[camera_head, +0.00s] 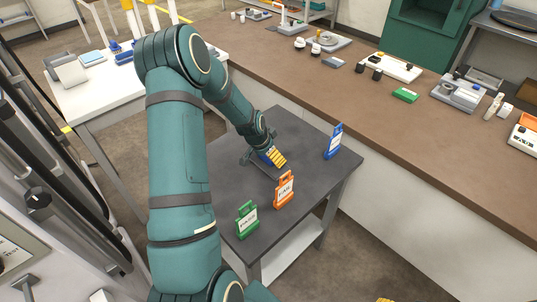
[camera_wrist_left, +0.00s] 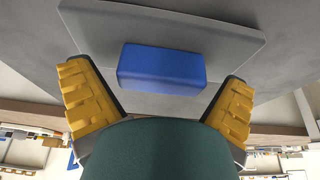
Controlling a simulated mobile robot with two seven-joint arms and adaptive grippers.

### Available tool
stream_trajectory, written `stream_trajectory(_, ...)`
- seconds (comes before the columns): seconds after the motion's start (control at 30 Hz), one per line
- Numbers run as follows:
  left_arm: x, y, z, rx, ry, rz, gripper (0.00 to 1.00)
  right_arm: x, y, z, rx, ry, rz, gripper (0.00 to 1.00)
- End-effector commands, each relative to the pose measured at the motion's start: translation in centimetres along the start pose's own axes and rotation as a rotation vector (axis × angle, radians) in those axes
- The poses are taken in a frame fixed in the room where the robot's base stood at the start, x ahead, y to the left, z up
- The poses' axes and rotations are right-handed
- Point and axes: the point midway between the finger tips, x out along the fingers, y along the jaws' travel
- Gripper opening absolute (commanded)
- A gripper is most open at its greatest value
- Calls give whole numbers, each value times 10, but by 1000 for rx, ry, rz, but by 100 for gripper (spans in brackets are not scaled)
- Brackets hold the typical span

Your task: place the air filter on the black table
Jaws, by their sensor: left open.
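The black table (camera_head: 232,185) stands in the middle of the head view, its top dark grey. A thin grey plate with a blue block on it, which looks like the air filter (camera_wrist_left: 162,68), lies flat at the table's far left part. My left gripper (camera_head: 271,157) is low over it, fingers open. In the left wrist view the gripper's yellow fingers (camera_wrist_left: 158,100) stand apart on either side of the blue block, with gaps. In the head view the arm and fingers hide most of the plate. My right gripper is not identifiable.
Green (camera_head: 246,220), orange (camera_head: 284,190) and blue (camera_head: 333,142) sign stands are on the black table, right and front of the gripper. A long brown counter (camera_head: 400,120) with several devices runs behind. A white table (camera_head: 110,85) is at the left.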

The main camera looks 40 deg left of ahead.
Motion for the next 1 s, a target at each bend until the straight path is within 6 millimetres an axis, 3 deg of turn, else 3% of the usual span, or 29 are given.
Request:
stream_trajectory(0.17,-19,0,-1,0,2,-1,100,-4,-2,0,0,-2,0,47)
stream_trajectory(0.6,-103,-1,-1,-1,1,-2,100,-17,-6,0,2,-5,0,47)
stream_trajectory(0.8,-119,0,0,0,0,0,100,-19,-7,-1,3,-2,0,47)
stream_trajectory(1.0,-121,0,0,0,0,1,100,-19,-7,-1,3,-1,0,47)
